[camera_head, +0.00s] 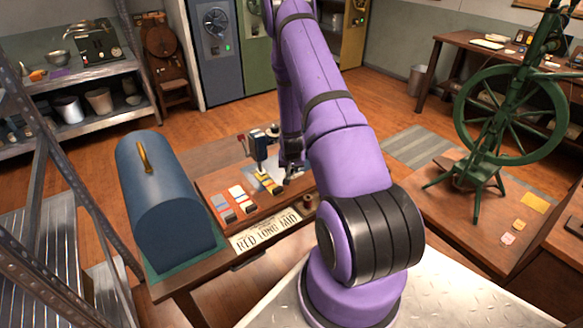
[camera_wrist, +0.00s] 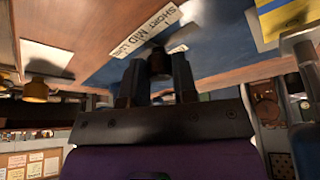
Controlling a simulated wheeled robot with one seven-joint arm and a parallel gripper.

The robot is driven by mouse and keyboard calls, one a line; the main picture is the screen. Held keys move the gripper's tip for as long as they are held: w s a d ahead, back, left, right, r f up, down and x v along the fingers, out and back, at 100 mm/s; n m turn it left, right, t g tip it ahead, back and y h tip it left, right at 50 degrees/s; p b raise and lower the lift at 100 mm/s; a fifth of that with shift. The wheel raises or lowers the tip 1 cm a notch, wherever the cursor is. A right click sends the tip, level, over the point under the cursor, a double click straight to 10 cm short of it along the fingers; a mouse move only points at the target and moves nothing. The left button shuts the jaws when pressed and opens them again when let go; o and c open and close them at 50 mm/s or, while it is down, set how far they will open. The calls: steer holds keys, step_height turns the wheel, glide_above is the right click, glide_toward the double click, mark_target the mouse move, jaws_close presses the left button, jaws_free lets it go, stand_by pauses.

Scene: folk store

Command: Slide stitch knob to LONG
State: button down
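My gripper (camera_wrist: 159,72) points at a dark blue panel in the wrist view. A dark round knob (camera_wrist: 159,62) sits between its two fingertips. The fingers are close together with the knob filling the gap, so they look shut on it. Beside the knob is a white label (camera_wrist: 146,30) reading SHORT, MID, LONG. Which mark the knob stands at is hard to tell. In the head view, my gripper (camera_head: 286,179) is low over the wooden table, beside a small sewing machine (camera_head: 259,148). The knob is hidden there.
A blue domed case (camera_head: 165,200) stands on the table's left. Colored swatches (camera_head: 236,198) and a lettered plate (camera_head: 266,230) lie near the front edge. A green spinning wheel (camera_head: 511,115) stands on the right table. A metal shelf (camera_head: 85,70) is at the back left.

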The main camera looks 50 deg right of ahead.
steer(key=shift+s+d, duration=0.2)
steer(key=shift+d, duration=0.6)
steer(key=shift+s+d, duration=0.2)
steer(key=shift+d, duration=0.55)
steer(key=c, duration=0.9)
jaws_free()
steer(key=shift+d, duration=0.15)
steer(key=shift+r, duration=0.15)
steer(key=shift+s+a+r, duration=0.1)
steer(key=shift+a+r, duration=0.1)
steer(key=shift+r, duration=0.15)
steer(key=v, duration=0.9)
steer(key=shift+s+r, duration=0.15)
steer(key=shift+r, duration=0.2)
steer(key=shift+a, duration=0.1)
